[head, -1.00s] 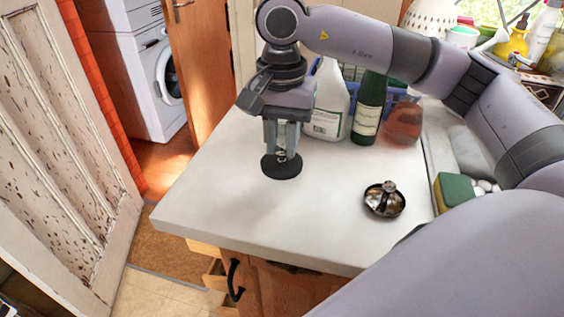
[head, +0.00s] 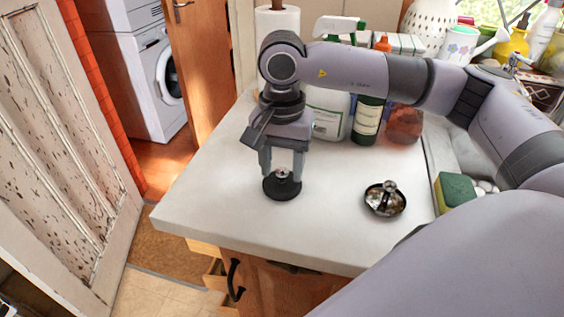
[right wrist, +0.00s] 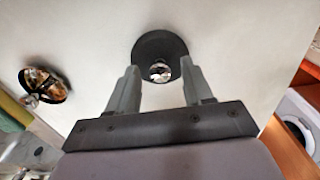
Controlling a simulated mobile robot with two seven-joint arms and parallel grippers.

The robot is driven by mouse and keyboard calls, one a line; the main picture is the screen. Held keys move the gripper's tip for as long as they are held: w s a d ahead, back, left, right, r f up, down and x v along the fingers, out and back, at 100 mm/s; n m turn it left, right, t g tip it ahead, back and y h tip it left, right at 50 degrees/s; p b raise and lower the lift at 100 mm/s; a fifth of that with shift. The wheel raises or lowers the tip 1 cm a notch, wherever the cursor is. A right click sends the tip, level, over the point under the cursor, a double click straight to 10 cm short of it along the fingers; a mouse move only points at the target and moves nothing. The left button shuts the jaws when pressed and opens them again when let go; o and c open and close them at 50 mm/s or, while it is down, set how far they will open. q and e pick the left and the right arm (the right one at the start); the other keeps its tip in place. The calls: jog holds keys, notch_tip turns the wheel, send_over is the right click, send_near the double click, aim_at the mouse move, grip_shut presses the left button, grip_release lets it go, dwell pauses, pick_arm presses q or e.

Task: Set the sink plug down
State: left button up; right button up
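The sink plug (head: 282,189), a black disc with a small shiny metal knob on top, lies flat on the pale worktop (head: 215,205). In the right wrist view the plug (right wrist: 150,46) shows just past my fingertips. My right gripper (head: 282,172) is open above it, one finger on each side of the knob, with visible gaps between knob and fingers. The gripper (right wrist: 160,67) shows the same gaps in the right wrist view. My left gripper is not in view.
A shiny metal piece with a knob (head: 385,203) lies to the right. Behind stand a white spray bottle (head: 328,118), a green bottle (head: 366,120) and a paper roll (head: 277,22). A green sponge (head: 457,189) lies at the right. The worktop's front left is clear.

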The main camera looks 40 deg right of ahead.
aim_at(282, 170)
jog(key=shift+r+p, duration=0.25)
jog(key=shift+p, duration=0.05)
notch_tip(282, 170, up, 12)
jog(key=shift+b, duration=0.35)
jog(key=shift+f, duration=0.1)
dwell(0.5)
